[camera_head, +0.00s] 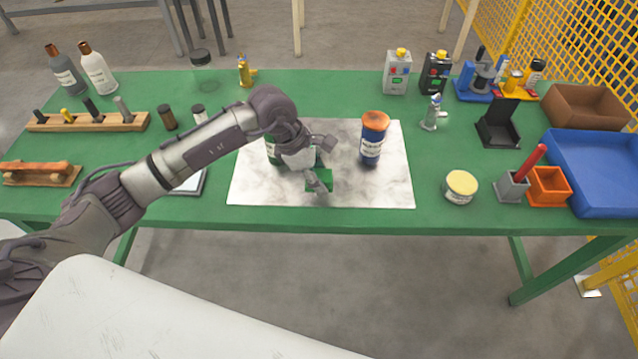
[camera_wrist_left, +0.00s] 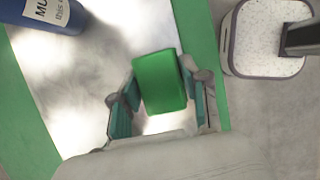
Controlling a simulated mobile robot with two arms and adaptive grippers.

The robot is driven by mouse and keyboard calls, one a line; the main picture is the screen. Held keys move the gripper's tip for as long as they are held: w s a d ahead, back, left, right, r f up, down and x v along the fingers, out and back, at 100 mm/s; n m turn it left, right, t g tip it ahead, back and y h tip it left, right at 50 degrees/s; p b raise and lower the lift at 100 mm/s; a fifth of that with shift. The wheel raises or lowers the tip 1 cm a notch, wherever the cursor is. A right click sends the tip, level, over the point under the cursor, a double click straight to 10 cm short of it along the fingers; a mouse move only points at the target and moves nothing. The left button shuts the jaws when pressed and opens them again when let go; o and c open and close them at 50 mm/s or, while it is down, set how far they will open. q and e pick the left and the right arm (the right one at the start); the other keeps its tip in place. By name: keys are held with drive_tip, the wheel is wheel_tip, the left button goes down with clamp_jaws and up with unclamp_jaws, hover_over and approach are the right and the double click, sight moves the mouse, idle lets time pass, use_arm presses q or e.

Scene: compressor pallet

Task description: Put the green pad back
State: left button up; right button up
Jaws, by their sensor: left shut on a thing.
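The green pad (camera_head: 322,180) is a small flat block near the front of the pale marbled mat (camera_head: 270,188). In the left wrist view the green pad (camera_wrist_left: 160,82) sits between the two fingers of my left gripper (camera_wrist_left: 160,112). My left gripper (camera_head: 325,168) is shut on it, over the mat. I cannot tell whether the pad touches the mat. A blue can with an orange top (camera_head: 372,140) stands on the mat to the right. A dark green container (camera_head: 273,150) is partly hidden behind my left wrist. My right gripper is not in view.
A wooden rack (camera_head: 95,123) stands at left.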

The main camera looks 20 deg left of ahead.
use_arm(q)
wheel_tip(320, 180, down, 3)
drive_tip(key=shift+f+p, duration=0.1)
drive_tip(key=shift+p, duration=0.35)
drive_tip(key=shift+f, duration=0.35)
drive_tip(key=shift+f, duration=0.1)
drive_tip(key=shift+f, duration=0.15)
drive_tip(key=o, duration=1.1)
drive_tip(key=shift+r, duration=0.2)
